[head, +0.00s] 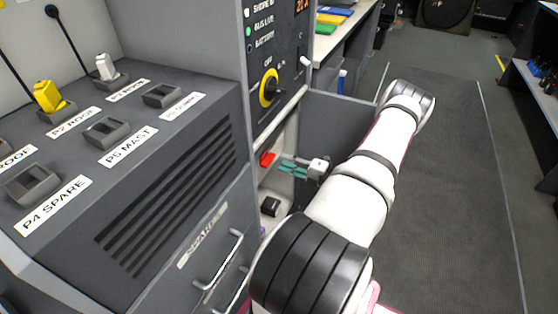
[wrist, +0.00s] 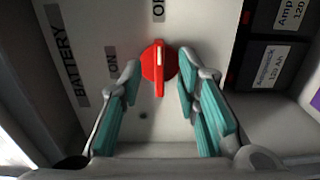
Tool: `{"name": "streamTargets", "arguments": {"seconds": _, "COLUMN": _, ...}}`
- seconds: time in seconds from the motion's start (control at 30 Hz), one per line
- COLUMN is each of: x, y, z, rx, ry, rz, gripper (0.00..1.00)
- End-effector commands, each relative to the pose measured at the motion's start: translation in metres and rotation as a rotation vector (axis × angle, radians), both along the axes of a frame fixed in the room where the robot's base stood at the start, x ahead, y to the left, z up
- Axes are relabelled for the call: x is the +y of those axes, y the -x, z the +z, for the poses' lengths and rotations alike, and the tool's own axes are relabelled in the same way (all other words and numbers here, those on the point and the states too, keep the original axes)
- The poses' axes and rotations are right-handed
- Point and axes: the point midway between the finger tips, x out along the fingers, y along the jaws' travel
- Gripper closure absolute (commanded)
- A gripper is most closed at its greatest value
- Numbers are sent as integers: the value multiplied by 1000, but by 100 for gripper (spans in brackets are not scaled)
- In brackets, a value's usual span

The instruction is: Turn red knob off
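The red knob (wrist: 159,68) is on a pale panel in the wrist view, its handle standing upright in the picture with a white mark near its top. It also shows small in the head view (head: 267,159), on the panel below the yellow-ringed knob. My gripper (wrist: 157,83) is open, with a teal-padded finger on each side of the knob. The right fingertip is close beside the knob and the left one a little further off; I cannot tell whether either touches. In the head view my gripper (head: 287,166) reaches to the panel from the right.
The panel has a "BATTERY" label (wrist: 68,62) and an "ON" label (wrist: 113,62). Dark labelled battery boxes (wrist: 272,65) stand right of it in the wrist view. In the head view, a console (head: 190,150) with switches is at left, and open floor (head: 450,180) is at right.

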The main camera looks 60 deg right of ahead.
Motion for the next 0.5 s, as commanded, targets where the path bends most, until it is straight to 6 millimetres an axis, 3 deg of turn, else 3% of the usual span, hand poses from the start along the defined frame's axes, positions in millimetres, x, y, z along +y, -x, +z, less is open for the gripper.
{"name": "streamTargets", "arguments": {"seconds": 0.2, "x": -4, "y": 46, "z": 0, "rx": 1, "ry": 1, "rz": -3, "gripper": 70}}
{"name": "streamTargets", "arguments": {"seconds": 0.5, "x": -6, "y": 78, "z": -1, "rx": 1, "ry": -1, "rz": 0, "gripper": 70}}
